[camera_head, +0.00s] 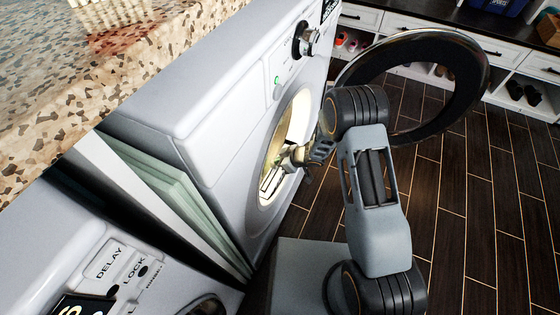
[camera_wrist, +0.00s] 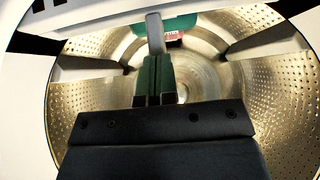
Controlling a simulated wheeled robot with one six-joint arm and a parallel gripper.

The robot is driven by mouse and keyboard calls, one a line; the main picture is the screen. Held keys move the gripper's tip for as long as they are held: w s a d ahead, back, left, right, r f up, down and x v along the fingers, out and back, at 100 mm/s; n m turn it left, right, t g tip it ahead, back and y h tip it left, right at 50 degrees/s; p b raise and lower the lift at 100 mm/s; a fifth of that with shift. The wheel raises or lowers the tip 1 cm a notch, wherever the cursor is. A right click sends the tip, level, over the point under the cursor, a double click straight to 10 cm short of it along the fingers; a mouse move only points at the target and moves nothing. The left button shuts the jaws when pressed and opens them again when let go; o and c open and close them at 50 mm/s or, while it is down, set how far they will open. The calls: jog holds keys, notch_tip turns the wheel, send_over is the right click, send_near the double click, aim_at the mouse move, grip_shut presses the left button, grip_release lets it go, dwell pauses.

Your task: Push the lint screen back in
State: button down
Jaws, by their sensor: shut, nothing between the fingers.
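The dryer (camera_head: 215,120) stands with its round door (camera_head: 480,85) swung open to the right. My gripper (camera_head: 284,160) is at the door opening. In the wrist view my gripper (camera_wrist: 153,82) is shut and empty, its fingers side by side and pointing into the drum. A narrow grey upright piece (camera_wrist: 155,33) shows just past the fingertips; it may be the lint screen's handle, and I cannot tell whether the fingers touch it. A slotted pale part (camera_head: 270,184), likely the lint screen, shows at the lower opening. How far it sticks out is unclear.
The perforated drum (camera_wrist: 275,105) surrounds the fingers. A green item with a label (camera_wrist: 178,27) shows beyond them. A second machine (camera_head: 75,250) and a speckled counter (camera_head: 60,80) are at left. Wooden floor (camera_head: 445,200) is open at right.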

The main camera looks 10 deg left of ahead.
jog(key=s+d+r+m+h+p, duration=0.2)
jog(key=d+r+m+h+p, duration=0.3)
jog(key=d+r, duration=0.6)
jog(key=s+d+r+m+h+p, duration=0.25)
jog(key=d+r+h+p, duration=0.35)
jog(key=d+r, duration=0.5)
jog(key=s+r+m+y+p, duration=0.1)
jog(key=s+r+p, duration=0.3)
jog(key=r, duration=0.8)
jog(key=s+r+m+p, duration=0.3)
jog(key=s+r+p, duration=0.2)
jog(key=r, duration=0.6)
jog(key=s+r+m+y+p, duration=0.1)
jog(key=s+r+p, duration=0.4)
jog(key=r, duration=0.7)
jog(key=shift+s+r+m+t+y+p, duration=0.2)
jog(key=shift+r+m+t+y+p, duration=0.15)
jog(key=shift+m+p, duration=0.35)
